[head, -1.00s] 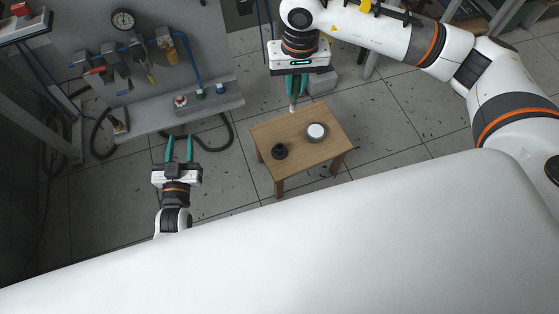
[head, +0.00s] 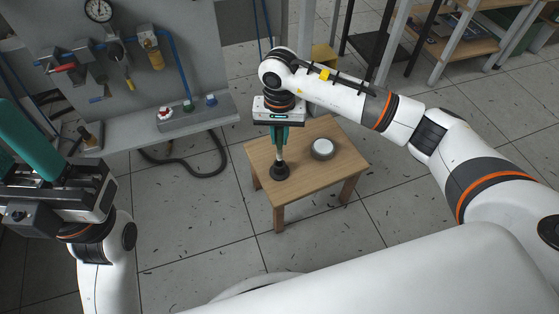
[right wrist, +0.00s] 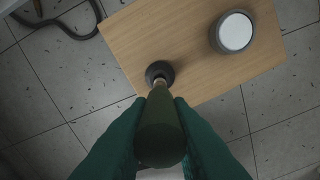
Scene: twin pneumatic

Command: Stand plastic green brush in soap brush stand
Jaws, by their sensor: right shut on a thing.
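My right gripper (head: 280,143) is shut on the green brush (right wrist: 160,135), above the left part of the small wooden table. The brush is held about upright, and its pale lower section also shows in the head view (head: 280,156). Its lower end meets the black round soap brush stand (head: 279,172). In the right wrist view the stand (right wrist: 160,70) lies right at the brush's far end. I cannot tell how deep the brush sits in it. My left gripper (head: 25,145) is large at the left edge, its fingers apart and empty, tips partly cut off.
The wooden table (head: 305,172) also carries a dark round tin with a white top (head: 322,148), right of the stand. A grey panel with gauge and valves (head: 130,60) stands at the back left. A black hose (head: 195,170) lies on the tiled floor.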

